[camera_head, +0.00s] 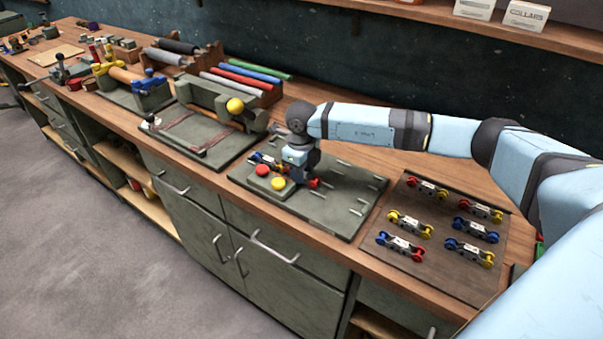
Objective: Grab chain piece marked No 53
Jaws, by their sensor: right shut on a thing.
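My right gripper (297,177) points down over the grey-green fixture board (335,213) and is shut on a chain piece (314,183), of which mainly a red end shows; the gripper hides the rest. Another chain piece with blue and red parts (262,159) lies just left of the gripper on the same board. Several chain pieces with red, yellow or blue ends lie in two columns on the dark board (425,270) at the right, such as a blue-and-red one (400,245). Their markings are too small to read, so I cannot tell which is No 53. My left gripper is out of view.
A green box (271,187) with yellow and red buttons stands at the fixture board's front left, close to the gripper. Left along the bench are a press-like device with a yellow ball (235,106) and coloured rolls (250,77). The fixture board's right part is clear except for small pins.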

